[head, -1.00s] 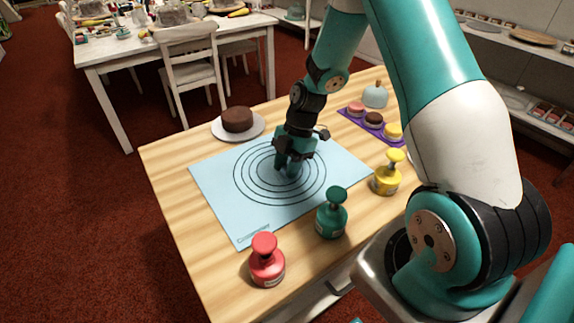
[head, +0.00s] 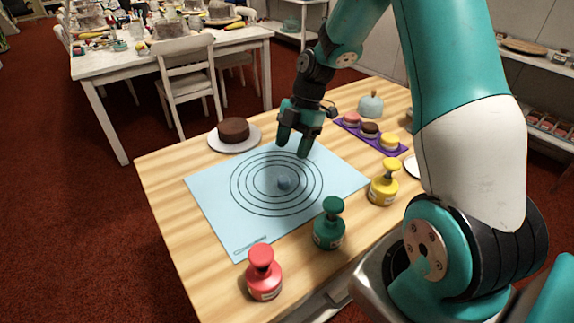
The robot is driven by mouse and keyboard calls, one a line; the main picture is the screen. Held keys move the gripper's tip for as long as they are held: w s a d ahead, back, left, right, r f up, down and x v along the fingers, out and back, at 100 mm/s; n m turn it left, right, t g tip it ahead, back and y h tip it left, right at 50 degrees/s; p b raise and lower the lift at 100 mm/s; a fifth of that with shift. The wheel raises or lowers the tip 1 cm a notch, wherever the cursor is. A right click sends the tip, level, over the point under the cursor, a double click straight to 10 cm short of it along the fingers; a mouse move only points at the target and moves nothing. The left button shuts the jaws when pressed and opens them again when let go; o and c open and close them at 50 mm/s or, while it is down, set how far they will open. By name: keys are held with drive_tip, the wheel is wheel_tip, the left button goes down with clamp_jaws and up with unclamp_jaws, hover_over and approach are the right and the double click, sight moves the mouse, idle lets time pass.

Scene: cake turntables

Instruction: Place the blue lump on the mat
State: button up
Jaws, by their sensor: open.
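The blue lump (head: 284,183) is a small, dark blue-grey ball. It sits on the light blue mat (head: 215,190), inside the innermost of the printed black rings. My gripper (head: 292,152) is open and empty. It is above the far part of the mat, behind the lump and apart from it, with its fingers pointing down. Nothing hides the lump.
A chocolate cake (head: 233,130) on a white plate is at the back left. A purple tray (head: 362,136) of small round cakes and a pale blue dome (head: 370,104) are at the back right. Red (head: 264,272), green (head: 329,224) and yellow (head: 384,184) knobbed pots line the front.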

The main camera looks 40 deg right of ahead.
drive_tip(key=s+a+r+m, duration=0.6)
drive_tip(key=s+a+r, duration=0.1)
drive_tip(key=a+r, duration=0.45)
drive_tip(key=s+a+r+m, duration=0.3)
drive_tip(key=s+a+m, duration=0.4)
drive_tip(key=s, duration=0.7)
drive_tip(key=shift+s+a+t, duration=0.3)
drive_tip(key=shift+a+t, duration=0.1)
drive_tip(key=shift+a, duration=0.6)
drive_tip(key=shift+r, duration=0.1)
drive_tip(key=shift+d, duration=0.1)
